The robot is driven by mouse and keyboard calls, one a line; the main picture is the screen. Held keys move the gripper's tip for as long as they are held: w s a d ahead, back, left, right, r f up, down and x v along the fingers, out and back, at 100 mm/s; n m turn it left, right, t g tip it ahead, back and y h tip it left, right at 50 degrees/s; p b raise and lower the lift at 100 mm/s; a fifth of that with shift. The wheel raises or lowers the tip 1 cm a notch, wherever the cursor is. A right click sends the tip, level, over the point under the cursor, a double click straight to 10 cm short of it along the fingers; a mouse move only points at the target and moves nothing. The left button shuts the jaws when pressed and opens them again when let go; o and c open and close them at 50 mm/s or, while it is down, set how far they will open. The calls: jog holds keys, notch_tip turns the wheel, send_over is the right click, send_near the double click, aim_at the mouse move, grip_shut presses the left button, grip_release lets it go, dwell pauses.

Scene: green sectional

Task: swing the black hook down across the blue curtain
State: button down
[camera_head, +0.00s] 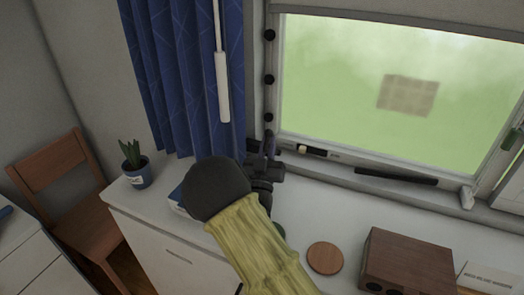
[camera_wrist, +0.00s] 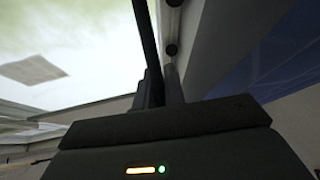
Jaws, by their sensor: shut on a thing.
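The blue curtain (camera_head: 180,75) hangs left of the window in the head view. It also shows as a blue area at the right of the wrist view (camera_wrist: 265,75). My gripper (camera_head: 264,148) is by the window frame's left post, just right of the curtain's lower part. In the wrist view, my gripper (camera_wrist: 160,88) is shut on a long dark bar, apparently the black hook (camera_wrist: 145,35), which rises from the fingers past the top edge. The hook's far end is out of that view. In the head view I cannot tell the hook from the dark fingers.
Several black knobs (camera_head: 269,79) line the window post. A white wand (camera_head: 222,85) hangs before the curtain. Below are a white counter (camera_head: 300,205), a potted plant (camera_head: 137,172), a round wooden coaster (camera_head: 325,258) and a wooden box (camera_head: 405,265). A chair (camera_head: 60,170) stands left.

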jog(key=shift+r, duration=0.1)
dwell(0.3)
jog(key=c, duration=1.5)
grip_release()
jog(key=shift+s+f, duration=0.1)
jog(key=shift+f, duration=0.15)
jog(key=s, duration=0.4)
jog(key=s+a+b, duration=0.1)
jog(key=s, duration=0.3)
jog(key=s+a+b, duration=0.1)
jog(key=s, duration=0.3)
jog(key=shift+s+a+f, duration=0.1)
jog(key=shift+s+f, duration=0.05)
jog(key=shift+s, duration=0.15)
